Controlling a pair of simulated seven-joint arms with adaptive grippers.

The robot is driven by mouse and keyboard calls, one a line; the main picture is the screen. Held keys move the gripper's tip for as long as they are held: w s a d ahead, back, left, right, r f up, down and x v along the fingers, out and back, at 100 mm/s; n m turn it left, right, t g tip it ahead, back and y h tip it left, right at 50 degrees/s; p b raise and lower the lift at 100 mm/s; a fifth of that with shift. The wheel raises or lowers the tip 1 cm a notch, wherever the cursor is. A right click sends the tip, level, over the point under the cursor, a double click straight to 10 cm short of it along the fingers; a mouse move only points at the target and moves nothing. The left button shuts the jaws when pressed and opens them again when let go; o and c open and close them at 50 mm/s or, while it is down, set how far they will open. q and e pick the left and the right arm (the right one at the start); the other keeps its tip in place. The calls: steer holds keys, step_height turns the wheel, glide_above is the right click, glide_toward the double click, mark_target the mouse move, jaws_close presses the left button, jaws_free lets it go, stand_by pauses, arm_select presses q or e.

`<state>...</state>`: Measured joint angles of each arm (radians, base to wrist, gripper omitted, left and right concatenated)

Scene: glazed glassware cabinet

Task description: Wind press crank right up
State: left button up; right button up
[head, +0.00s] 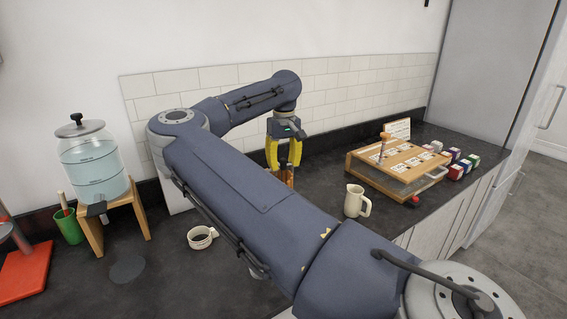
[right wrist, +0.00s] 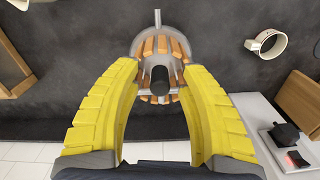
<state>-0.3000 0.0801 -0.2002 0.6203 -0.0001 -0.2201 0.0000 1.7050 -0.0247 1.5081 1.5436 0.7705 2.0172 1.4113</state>
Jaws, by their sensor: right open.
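The press (right wrist: 163,50), with orange-brown wooden slats in a round metal frame, lies below my right gripper in the right wrist view. Its crank (right wrist: 160,80) shows a dark knob over the middle and a thin metal bar. My right gripper (right wrist: 160,120) is open, its yellow fingers on either side of the knob with gaps to it. In the head view my right gripper (head: 284,160) points down over the press (head: 289,178), mostly hidden behind my right arm. I cannot tell the knob's height relative to the fingertips. My left gripper is not in view.
On the dark counter stand a cream jug (head: 353,203), a white cup (head: 201,238), a water dispenser (head: 92,160) on a wooden stand, a green pot (head: 68,228) and a red base (head: 27,272). A wooden box (head: 400,162) lies at right. Bare counter surrounds the cup.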

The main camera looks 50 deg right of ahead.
steer(key=shift+c, duration=0.4)
jaws_close()
steer(key=shift+d+n, duration=0.1)
steer(key=shift+n, duration=0.2)
steer(key=d+n, duration=0.1)
steer(key=n, duration=0.2)
steer(key=shift+s+d+n, duration=0.15)
steer(key=shift+d+n, duration=0.15)
steer(key=shift+d, duration=0.05)
steer(key=n, duration=0.1)
steer(key=d+n, duration=0.1)
steer(key=n, duration=0.1)
steer(key=shift+w+d+n, duration=0.2)
steer(key=shift+d+n, duration=0.1)
steer(key=n, duration=0.1)
steer(key=d+n, duration=0.1)
steer(key=n, duration=0.1)
steer(key=w+n, duration=0.1)
steer(key=shift+d+n, duration=0.3)
steer(key=n, duration=0.1)
steer(key=w+d+n, duration=0.1)
steer(key=n, duration=0.1)
steer(key=shift+w+d+n, duration=0.1)
steer(key=shift+w+n, duration=0.2)
steer(key=shift+n, duration=0.4)
steer(key=shift+w+d+n, duration=0.1)
steer(key=shift+w+n, duration=0.2)
steer(key=shift+n, duration=0.4)
